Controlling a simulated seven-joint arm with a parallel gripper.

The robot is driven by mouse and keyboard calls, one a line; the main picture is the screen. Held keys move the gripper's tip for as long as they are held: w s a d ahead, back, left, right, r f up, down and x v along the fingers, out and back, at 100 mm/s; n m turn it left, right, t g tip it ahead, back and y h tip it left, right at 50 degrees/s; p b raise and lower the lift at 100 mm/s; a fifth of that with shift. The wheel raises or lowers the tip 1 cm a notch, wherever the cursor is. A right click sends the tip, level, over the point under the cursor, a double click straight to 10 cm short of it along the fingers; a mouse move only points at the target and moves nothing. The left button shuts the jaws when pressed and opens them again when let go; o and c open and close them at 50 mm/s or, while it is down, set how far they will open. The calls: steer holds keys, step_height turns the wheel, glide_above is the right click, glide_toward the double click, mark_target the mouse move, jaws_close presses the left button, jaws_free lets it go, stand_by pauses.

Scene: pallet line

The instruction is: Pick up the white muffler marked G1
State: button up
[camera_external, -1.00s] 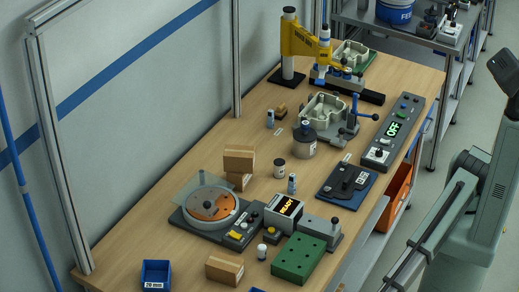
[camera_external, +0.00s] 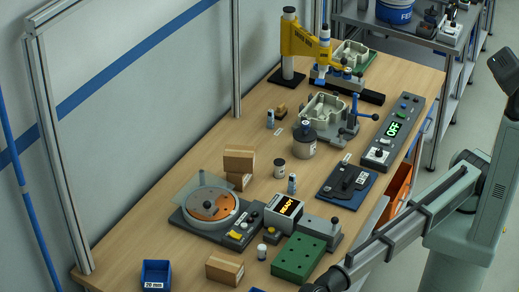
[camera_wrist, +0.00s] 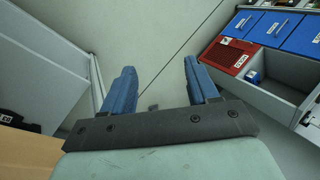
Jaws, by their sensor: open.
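I cannot make out a G1 mark on anything. In the external view, a small white-capped cylinder (camera_external: 262,250) stands on the bench between a cardboard box and a green block; whether it is the muffler I cannot tell. Another small pale cylinder (camera_external: 292,184) stands farther back, and a third (camera_external: 270,118) near the back wall side. My gripper (camera_wrist: 160,78) shows in the wrist view with two blue fingers apart and nothing between them. It points at pale floor, away from the bench top. In the external view my gripper is out of frame.
In the wrist view, a cabinet has blue bins (camera_wrist: 262,26), a red bin (camera_wrist: 232,58) and an open grey drawer (camera_wrist: 275,80). On the bench are a turntable (camera_external: 238,214), a green block (camera_external: 299,258), a blue tray (camera_external: 156,267) and boxes.

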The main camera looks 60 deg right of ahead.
steer(key=w+d+r+n+t, duration=0.1)
steer(key=w+d+r+n, duration=0.15)
steer(key=w+r, duration=0.75)
step_height(320, 180, up, 8)
steer(key=m+t+h, duration=0.2)
steer(key=t+h, duration=0.1)
steer(key=t, duration=0.1)
glide_above(263, 246)
step_height(263, 246, down, 8)
steer(key=shift+a+f, duration=0.1)
steer(key=shift+f, duration=2.65)
jaws_close()
steer(key=shift+r, duration=0.15)
